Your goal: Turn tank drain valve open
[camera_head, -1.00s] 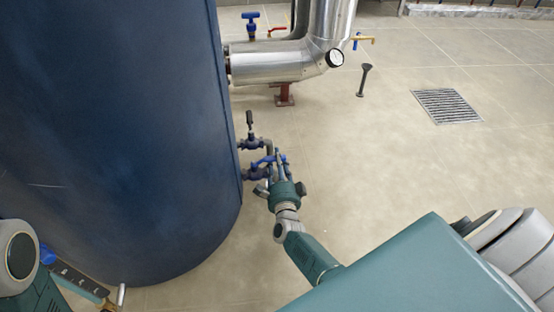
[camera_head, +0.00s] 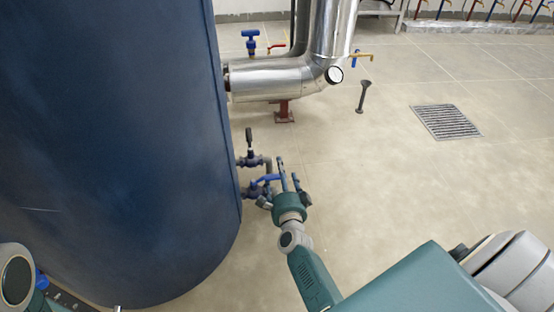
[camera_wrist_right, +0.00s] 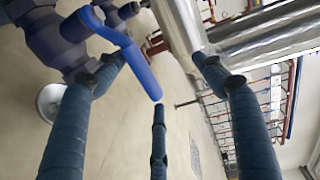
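The tank drain valve (camera_head: 256,192) is low beside the blue tank (camera_head: 120,130), with a blue lever handle (camera_head: 268,179). In the right wrist view the lever (camera_wrist_right: 135,62) slants down to the right from the valve body (camera_wrist_right: 55,40). My right gripper (camera_head: 289,171) is just right of the lever in the head view. Its fingers are spread, also in the right wrist view (camera_wrist_right: 158,85). The lever's free end shows between the left and middle fingers, near the middle fingertip; I cannot tell if they touch. My left gripper does not show; only part of my left arm is at lower left.
A second valve (camera_head: 253,160) with an upright dark handle stands just above the drain valve. A thin dark post (camera_head: 363,97) and a floor grate (camera_head: 446,121) are to the right. The floor between is open.

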